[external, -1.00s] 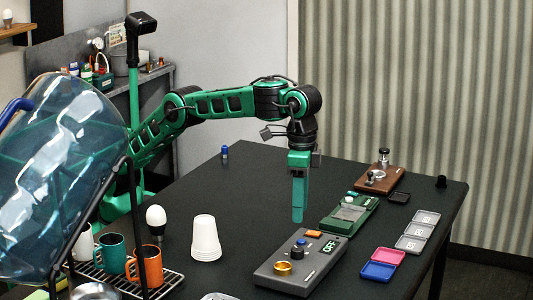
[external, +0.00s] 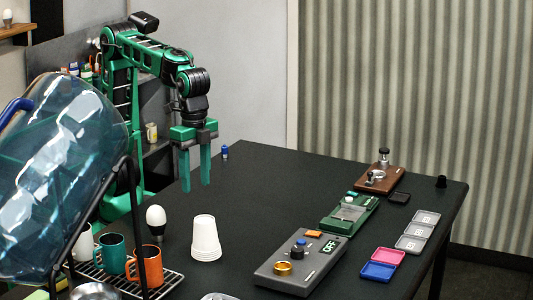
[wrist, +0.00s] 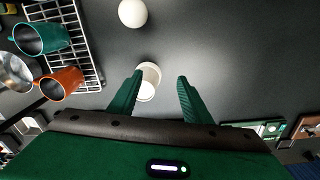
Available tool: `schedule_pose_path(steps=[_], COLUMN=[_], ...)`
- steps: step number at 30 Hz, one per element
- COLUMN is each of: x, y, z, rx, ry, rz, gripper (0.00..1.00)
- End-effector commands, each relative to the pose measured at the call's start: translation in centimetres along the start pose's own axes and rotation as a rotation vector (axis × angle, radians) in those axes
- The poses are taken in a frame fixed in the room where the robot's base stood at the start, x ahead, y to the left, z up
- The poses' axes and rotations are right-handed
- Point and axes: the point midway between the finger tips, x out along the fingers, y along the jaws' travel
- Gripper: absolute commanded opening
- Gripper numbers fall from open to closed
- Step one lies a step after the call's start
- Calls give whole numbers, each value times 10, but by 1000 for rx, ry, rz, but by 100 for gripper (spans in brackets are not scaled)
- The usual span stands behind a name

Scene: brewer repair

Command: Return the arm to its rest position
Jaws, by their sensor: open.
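My gripper (external: 196,172) is open and empty, with both green fingers pointing down above the left part of the dark table (external: 265,200). Nothing is held.
A white bulb (external: 156,217) and the cup stack (external: 205,238) stand below the gripper. Mugs (external: 148,265) sit on a wire rack (external: 165,283) beside a large blue bottle (external: 60,180). A grey device (external: 298,262) and coloured trays (external: 378,271) lie right.

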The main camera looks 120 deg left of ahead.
Motion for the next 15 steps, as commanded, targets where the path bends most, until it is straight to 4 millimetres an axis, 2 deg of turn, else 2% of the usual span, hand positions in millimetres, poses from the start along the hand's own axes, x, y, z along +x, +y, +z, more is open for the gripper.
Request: schedule_pose_path(steps=[1, 5, 9, 15], x=[6, 29, 60, 108], y=[2, 8, 10, 7], z=[26, 85, 151, 232], rx=[30, 104, 180, 267], ry=[-1, -3, -8, -18], rz=[-3, -10, -18, -28], gripper=[44, 44, 44, 44])
